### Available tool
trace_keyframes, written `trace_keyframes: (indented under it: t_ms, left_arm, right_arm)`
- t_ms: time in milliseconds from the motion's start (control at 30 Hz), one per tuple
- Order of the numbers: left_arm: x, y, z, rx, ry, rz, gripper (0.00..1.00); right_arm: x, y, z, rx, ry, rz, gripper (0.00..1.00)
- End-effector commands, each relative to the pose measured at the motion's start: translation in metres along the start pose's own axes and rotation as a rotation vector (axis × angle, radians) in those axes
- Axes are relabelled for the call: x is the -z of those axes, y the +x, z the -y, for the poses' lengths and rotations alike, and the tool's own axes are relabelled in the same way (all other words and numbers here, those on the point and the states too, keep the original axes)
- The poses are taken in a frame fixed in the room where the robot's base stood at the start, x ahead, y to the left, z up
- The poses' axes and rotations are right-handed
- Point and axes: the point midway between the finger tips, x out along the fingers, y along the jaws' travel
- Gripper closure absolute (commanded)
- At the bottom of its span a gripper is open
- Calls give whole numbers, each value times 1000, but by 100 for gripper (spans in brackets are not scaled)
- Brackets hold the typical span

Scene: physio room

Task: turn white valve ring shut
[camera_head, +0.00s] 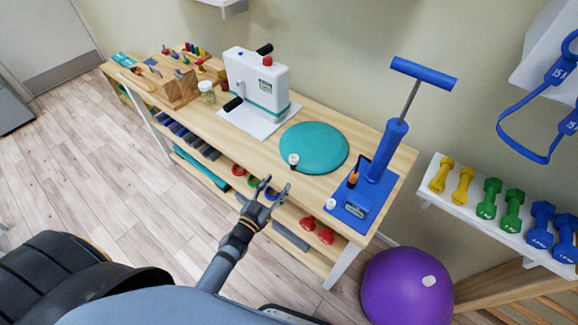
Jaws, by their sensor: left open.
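A teal round cushion (318,145) lies flat on the wooden bench top. At its front left edge is a small valve with a white ring (294,158) and a dark part below it. Whether the ring is turned open or shut is too small to tell. My left gripper (275,185) is open and empty, in front of the bench edge and below the valve in the picture, apart from it. My right gripper is not in view.
A blue hand pump (380,165) stands right of the cushion, with a small white cap (330,204) by its base. A white machine (257,82) stands on the left. Bare bench top (258,140) lies between the machine and the cushion. A purple ball (400,285) is at lower right.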

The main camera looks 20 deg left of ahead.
Motion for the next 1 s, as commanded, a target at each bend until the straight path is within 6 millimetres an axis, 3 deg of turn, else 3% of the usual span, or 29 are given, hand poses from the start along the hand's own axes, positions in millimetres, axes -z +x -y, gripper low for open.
trace_keyframes:
  t_ms: [200, 400, 800, 1000]
  left_arm:
    - [2, 48, 0, 2, -2, -2, 46]
    - [1, 81, 0, 2, -1, -1, 46]
    - [0, 91, 0, 2, -1, 2, 46]
    - [0, 91, 0, 2, -1, 2, 74]
  right_arm:
    - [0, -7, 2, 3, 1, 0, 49]
    - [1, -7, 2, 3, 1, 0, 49]
    - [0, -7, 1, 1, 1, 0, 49]
    - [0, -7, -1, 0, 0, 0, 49]
